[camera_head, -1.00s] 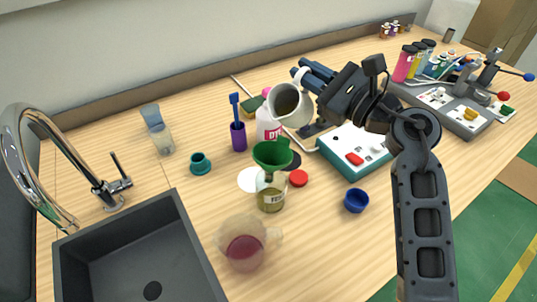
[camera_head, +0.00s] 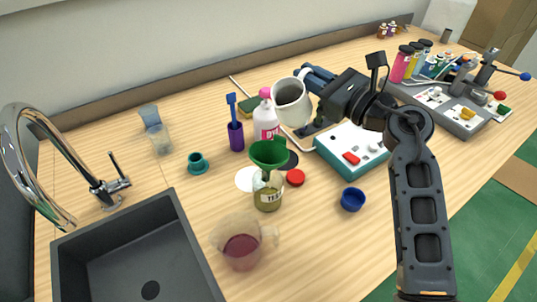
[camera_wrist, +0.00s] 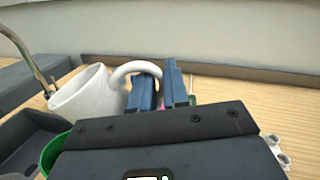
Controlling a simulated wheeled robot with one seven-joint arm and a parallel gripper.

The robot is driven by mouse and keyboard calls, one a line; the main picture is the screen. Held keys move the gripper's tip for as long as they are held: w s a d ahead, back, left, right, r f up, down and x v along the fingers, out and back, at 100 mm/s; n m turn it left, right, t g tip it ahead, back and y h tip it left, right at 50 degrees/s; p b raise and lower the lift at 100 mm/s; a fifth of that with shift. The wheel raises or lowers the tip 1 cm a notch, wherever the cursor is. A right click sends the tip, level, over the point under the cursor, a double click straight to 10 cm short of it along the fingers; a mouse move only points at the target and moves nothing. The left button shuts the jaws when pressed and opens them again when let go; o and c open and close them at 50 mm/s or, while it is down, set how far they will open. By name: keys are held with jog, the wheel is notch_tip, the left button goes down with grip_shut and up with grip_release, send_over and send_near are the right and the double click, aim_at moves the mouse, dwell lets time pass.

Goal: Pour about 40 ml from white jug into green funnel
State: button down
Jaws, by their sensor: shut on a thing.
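The white jug (camera_head: 291,108) hangs in the air above and slightly right of the green funnel (camera_head: 268,153), only slightly tilted, its mouth upward. My gripper (camera_head: 313,82) is shut on the jug's handle; in the wrist view the blue fingers (camera_wrist: 160,88) close on the handle of the jug (camera_wrist: 88,98). The funnel sits in the neck of a labelled glass bottle (camera_head: 267,199) holding yellowish liquid. The funnel's green edge (camera_wrist: 50,155) shows at lower left in the wrist view. No stream of liquid shows between jug and funnel. The liquid level inside the jug cannot be read.
A pink-capped white bottle (camera_head: 265,118) stands behind the funnel. A measuring jug with red liquid (camera_head: 241,247), a blue cup (camera_head: 352,199), a red cap (camera_head: 295,177) and a purple holder (camera_head: 236,136) stand around. A teal-and-white device (camera_head: 345,150) is right, the sink (camera_head: 135,250) left.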

jog(key=shift+w+d+f+m+h, duration=0.2)
jog(key=shift+w+f+m, duration=0.25)
jog(key=shift+f+m, duration=0.45)
jog(key=shift+w+d+f+m+h, duration=0.1)
jog(key=shift+w+d+f+m, duration=0.3)
jog(key=shift+f+m, duration=0.45)
jog(key=shift+w+d+f+m+h, duration=0.15)
jog(key=shift+w+f+m, duration=0.3)
jog(key=shift+f+m, duration=0.45)
